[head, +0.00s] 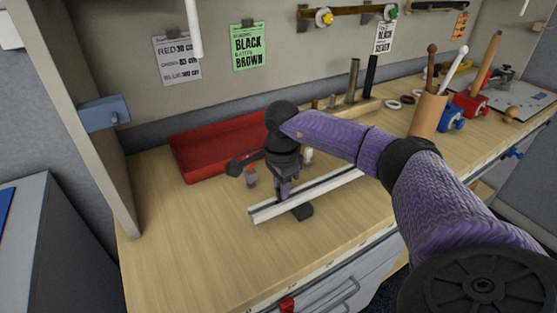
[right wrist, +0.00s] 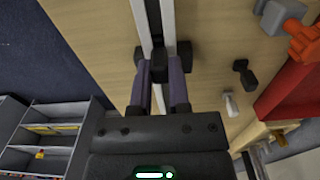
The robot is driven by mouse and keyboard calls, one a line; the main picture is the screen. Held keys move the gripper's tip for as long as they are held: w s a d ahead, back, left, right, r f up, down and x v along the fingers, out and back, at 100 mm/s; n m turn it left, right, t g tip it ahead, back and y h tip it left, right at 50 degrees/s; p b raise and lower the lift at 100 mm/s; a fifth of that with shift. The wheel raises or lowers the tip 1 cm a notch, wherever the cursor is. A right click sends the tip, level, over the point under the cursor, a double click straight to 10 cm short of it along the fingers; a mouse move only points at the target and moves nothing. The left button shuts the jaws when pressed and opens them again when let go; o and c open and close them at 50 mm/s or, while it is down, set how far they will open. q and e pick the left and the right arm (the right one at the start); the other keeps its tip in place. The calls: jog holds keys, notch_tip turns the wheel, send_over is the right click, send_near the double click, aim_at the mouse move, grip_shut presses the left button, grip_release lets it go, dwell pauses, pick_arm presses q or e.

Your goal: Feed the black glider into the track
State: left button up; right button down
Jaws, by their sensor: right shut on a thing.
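The pale track (head: 325,190) lies along the wooden table, with a dark groove down its length; it also shows in the right wrist view (right wrist: 168,18). My right gripper (head: 284,192) points down at the track near its left end. Its two fingers (right wrist: 160,70) are shut on the black glider (right wrist: 158,62), which lies along the groove line. The fingers partly hide the glider; whether it sits inside the groove or just above it I cannot tell. A black piece (head: 302,211) shows beside the track's front side. My left gripper is not in view.
A red tray (head: 200,150) stands behind the track. A wooden cup (head: 427,114) of tools stands farther right. The table's left front is clear.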

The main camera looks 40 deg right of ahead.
jog(key=shift+s+d+b, duration=0.2)
jog(key=shift+d, duration=0.55)
jog(key=shift+s+d+b, duration=0.2)
jog(key=shift+d, duration=0.55)
jog(key=c, duration=0.5)
grip_release()
notch_tip(320, 180, up, 10)
jog(key=p, duration=0.2)
jog(key=shift+p, duration=0.35)
jog(key=shift+d, duration=0.1)
